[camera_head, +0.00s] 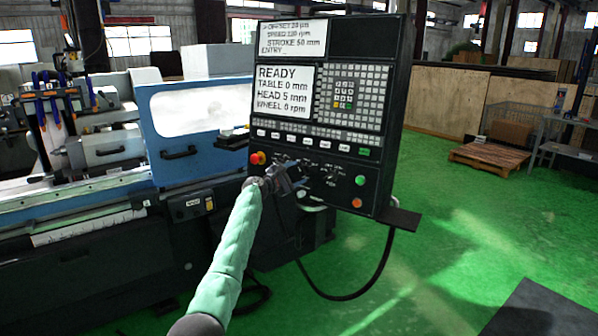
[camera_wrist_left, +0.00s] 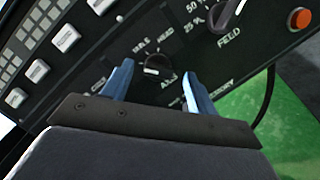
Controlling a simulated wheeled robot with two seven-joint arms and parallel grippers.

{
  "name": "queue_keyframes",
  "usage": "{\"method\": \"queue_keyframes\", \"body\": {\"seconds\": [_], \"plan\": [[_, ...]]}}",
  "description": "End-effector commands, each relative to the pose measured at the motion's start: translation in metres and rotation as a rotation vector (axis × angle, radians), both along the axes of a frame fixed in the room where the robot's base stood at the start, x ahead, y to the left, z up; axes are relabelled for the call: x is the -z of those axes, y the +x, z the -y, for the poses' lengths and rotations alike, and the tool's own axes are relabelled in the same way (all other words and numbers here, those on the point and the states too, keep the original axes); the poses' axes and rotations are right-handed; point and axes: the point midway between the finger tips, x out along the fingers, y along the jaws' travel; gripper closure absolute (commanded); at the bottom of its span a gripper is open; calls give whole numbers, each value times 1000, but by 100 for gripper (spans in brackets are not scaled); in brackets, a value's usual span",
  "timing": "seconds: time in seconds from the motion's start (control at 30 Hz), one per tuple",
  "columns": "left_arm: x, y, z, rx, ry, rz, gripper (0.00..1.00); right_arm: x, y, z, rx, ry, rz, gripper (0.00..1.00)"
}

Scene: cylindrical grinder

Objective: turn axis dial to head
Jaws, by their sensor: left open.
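The axis dial (camera_wrist_left: 155,64) is a small black knob on the dark control panel, with small white labels around it. My left gripper (camera_wrist_left: 157,72) is open, with its two blue fingers pointing at the panel, one on each side of the dial. The dial sits between and slightly beyond the fingertips; I cannot tell if they touch it. Its exact pointer direction is unclear. In the head view the left gripper (camera_head: 292,172) is at the panel's lower left and largely hides the dial. My right gripper is not in view.
The larger feed knob (camera_wrist_left: 229,14) and an orange button (camera_wrist_left: 300,19) lie to the right of the dial. A red emergency button (camera_head: 257,158) is left of the gripper. The screen (camera_head: 284,91) reads READY, table 0 mm, head 5 mm. A shelf (camera_head: 400,219) juts out below right.

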Motion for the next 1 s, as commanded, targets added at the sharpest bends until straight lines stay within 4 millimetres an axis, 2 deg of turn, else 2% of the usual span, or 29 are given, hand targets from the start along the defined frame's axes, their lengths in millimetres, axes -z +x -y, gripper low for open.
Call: {"method": "queue_keyframes", "body": {"seconds": [0.2, 0.57, 0.8, 1.0], "plan": [[0, 11, 10, -1, 0, -1, 41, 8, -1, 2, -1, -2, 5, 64], [1, 13, 12, 0, 0, 0, 41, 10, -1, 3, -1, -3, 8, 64], [1, 13, 12, -1, 0, 0, 86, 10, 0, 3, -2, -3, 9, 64], [2, 13, 13, 1, 4, 1, 86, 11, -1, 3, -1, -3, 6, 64]]}}
